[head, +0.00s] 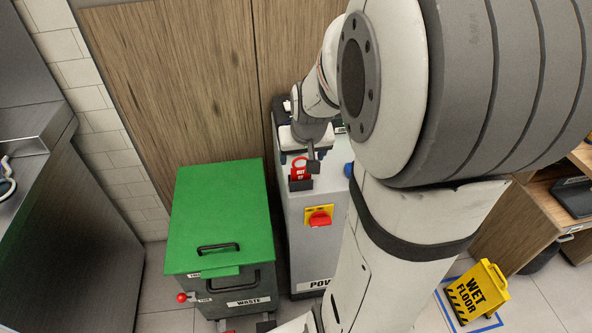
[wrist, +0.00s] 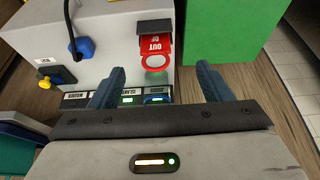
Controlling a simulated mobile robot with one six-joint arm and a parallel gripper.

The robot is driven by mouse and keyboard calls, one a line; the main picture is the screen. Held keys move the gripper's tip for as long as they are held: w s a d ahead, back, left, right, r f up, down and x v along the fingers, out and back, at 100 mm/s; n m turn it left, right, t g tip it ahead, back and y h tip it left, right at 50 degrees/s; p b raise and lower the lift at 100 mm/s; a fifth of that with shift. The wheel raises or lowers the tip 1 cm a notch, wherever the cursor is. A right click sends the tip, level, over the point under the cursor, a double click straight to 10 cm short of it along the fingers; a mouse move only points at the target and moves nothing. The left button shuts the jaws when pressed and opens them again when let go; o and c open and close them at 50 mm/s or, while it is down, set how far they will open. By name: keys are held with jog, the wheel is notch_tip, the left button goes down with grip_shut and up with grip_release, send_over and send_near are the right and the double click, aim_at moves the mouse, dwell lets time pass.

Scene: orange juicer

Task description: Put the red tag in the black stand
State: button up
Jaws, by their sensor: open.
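The red tag (head: 299,171) with white lettering stands on top of the grey cabinet, its lower part in the small black stand (head: 301,185). In the wrist view the red tag (wrist: 157,50) shows its ring end toward me, and its other end meets the black stand (wrist: 155,27). How deep it sits is hidden. My gripper (wrist: 160,80) is open, with its two fingers apart and nothing between them. In the head view my gripper (head: 314,160) is just above and right of the tag.
The grey cabinet (head: 318,262) carries a red knob on a yellow plate (head: 319,217). A green-lidded waste bin (head: 216,215) stands to its left. A blue plug (wrist: 84,46) with a black cable is on the cabinet. A yellow wet floor sign (head: 476,292) stands at right.

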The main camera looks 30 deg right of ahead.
jog(key=s+a+r+n+g+y, duration=0.1)
jog(key=s+a+r+n, duration=0.2)
jog(key=s+a, duration=0.8)
jog(key=s+r, duration=0.2)
jog(key=s, duration=0.1)
jog(key=shift+a, duration=0.4)
jog(key=shift+s, duration=0.1)
jog(key=shift+c, duration=0.3)
